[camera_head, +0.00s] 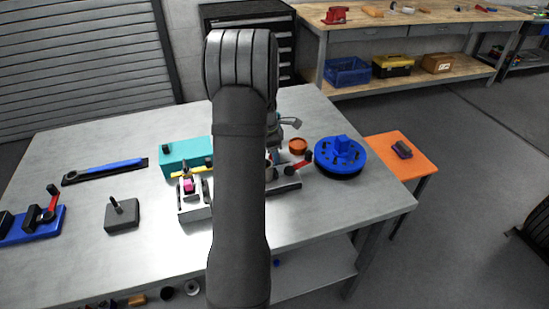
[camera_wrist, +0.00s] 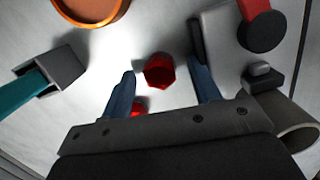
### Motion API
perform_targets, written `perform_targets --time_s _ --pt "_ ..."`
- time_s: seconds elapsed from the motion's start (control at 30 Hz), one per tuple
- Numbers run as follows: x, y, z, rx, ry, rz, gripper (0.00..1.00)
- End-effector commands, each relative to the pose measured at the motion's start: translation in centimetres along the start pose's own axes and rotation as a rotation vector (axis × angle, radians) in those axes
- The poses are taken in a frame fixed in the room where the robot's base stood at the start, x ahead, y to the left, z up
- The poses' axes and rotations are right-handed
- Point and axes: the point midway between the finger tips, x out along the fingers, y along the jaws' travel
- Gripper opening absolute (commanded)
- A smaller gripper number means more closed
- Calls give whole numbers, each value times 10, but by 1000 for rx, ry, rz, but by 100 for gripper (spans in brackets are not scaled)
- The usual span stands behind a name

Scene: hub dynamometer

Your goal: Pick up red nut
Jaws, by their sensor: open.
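A red nut (camera_wrist: 159,70) lies on the light metal tabletop in the wrist view. My gripper (camera_wrist: 162,68) is open, with one blue-grey finger on each side of the nut in the picture. A gap shows between the nut and each finger. I cannot tell how high the fingertips are above the table. A second small red piece (camera_wrist: 137,107) shows nearer the gripper body, partly hidden by it. In the head view my arm hides most of the gripper and the area around the nut.
An orange round dish (camera_wrist: 92,8) and a teal-handled tool with a grey end (camera_wrist: 52,72) are nearby. A grey block with a red lever (camera_wrist: 258,25) stands close on the right. A blue hub (camera_head: 340,152) sits right of my arm and a teal box (camera_head: 184,155) left.

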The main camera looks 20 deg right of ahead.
Motion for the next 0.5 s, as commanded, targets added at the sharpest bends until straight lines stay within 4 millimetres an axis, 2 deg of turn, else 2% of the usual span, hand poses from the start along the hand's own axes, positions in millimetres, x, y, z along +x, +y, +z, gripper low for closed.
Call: perform_targets --time_s 0.2,0.47,0.5 --pt "0 0 0 0 0 1 56" --pt "0 0 0 0 0 1 5" --pt "0 0 0 0 0 1 3"
